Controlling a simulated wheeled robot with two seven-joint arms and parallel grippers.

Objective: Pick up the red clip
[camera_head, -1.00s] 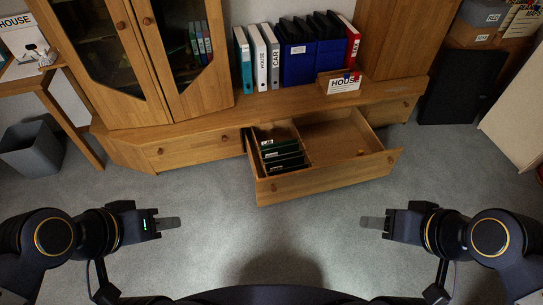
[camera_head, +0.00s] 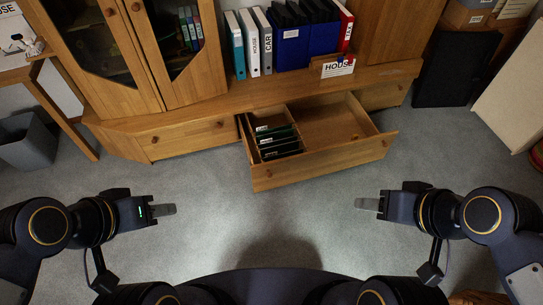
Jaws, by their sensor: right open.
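No red clip can be told for certain. Tiny blue and red spots show on the rim of the small wooden box labelled HOUSE (camera_head: 338,69), which stands on the cabinet ledge; they are too small to identify. My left gripper (camera_head: 166,210) is over the carpet at the lower left, seen side-on, so its finger gap is hidden. My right gripper (camera_head: 367,204) is open over the carpet at the lower right. Both are well in front of the cabinet and apart from the box, with nothing visible in them.
An open drawer (camera_head: 325,170) juts out, with green dividers (camera_head: 277,142) at its left and a small dark item (camera_head: 355,137) inside. Binders (camera_head: 265,42) stand on the ledge. A grey bin (camera_head: 28,145) is at the left, a black panel (camera_head: 455,70) at the right. The front carpet is clear.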

